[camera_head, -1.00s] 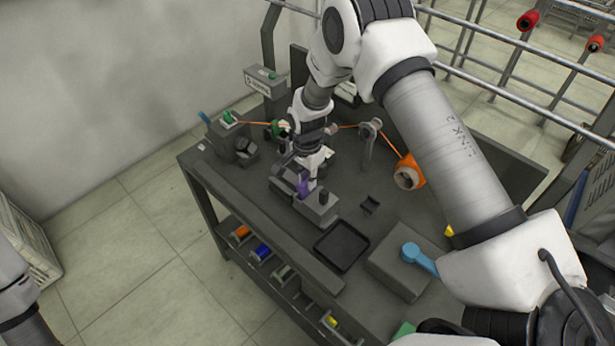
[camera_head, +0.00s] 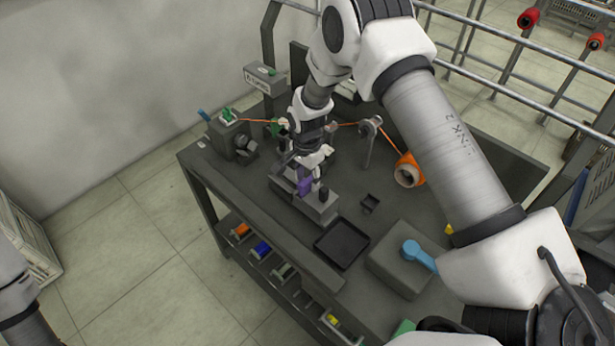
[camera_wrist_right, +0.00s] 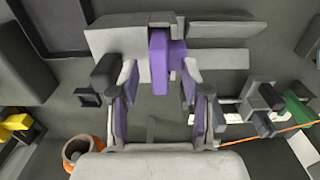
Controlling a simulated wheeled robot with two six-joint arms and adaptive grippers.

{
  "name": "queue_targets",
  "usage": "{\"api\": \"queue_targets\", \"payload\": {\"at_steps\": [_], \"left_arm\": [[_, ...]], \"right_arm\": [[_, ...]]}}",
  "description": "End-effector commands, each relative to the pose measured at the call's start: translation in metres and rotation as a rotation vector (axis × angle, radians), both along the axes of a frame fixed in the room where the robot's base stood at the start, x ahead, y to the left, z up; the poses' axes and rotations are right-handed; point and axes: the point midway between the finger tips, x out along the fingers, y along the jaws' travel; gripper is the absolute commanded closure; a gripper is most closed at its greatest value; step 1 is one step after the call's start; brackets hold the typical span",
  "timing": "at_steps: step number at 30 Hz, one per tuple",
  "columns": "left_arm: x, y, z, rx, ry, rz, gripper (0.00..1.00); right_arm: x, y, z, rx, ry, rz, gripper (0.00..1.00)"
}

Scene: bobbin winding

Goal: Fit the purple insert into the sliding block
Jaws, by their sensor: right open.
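The purple insert (camera_head: 305,186) stands upright at the grey sliding block (camera_head: 318,207) near the table's left front edge. In the right wrist view the insert (camera_wrist_right: 159,62) is against the right side of the block (camera_wrist_right: 118,42). How deep it sits cannot be told. My right gripper (camera_head: 313,168) is just above the insert. In the wrist view its fingers (camera_wrist_right: 159,82) are spread, one on each side of the insert, with gaps between. The left gripper is out of view; only part of my left arm shows at the left edge.
A black tray (camera_head: 341,243) lies in front of the block. An orange spool (camera_head: 408,170) feeds a wire past a guide post (camera_head: 370,126) behind.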

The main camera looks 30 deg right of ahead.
Motion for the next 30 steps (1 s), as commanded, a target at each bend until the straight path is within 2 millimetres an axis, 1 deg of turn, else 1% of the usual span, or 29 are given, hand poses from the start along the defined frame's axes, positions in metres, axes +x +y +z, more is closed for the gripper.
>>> {"api": "queue_targets", "payload": {"at_steps": [2,5,12,16,18,21,30], "left_arm": [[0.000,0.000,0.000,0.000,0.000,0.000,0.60],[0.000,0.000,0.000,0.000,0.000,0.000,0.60],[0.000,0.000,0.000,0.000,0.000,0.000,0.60],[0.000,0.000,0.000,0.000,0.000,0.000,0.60],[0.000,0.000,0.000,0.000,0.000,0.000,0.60],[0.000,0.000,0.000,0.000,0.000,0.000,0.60],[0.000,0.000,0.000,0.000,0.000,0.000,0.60]], "right_arm": [[0.001,0.000,0.006,0.000,-0.002,0.000,0.53],[0.002,0.000,0.023,0.000,-0.004,0.000,0.53],[0.003,0.000,0.085,0.000,-0.005,0.000,0.53],[0.002,0.000,0.109,0.000,-0.003,0.000,0.53],[0.002,0.000,0.115,0.000,-0.001,0.000,0.53],[0.002,0.000,0.119,0.000,-0.001,0.000,0.53],[0.002,0.000,0.119,0.000,0.000,0.000,0.53]]}}
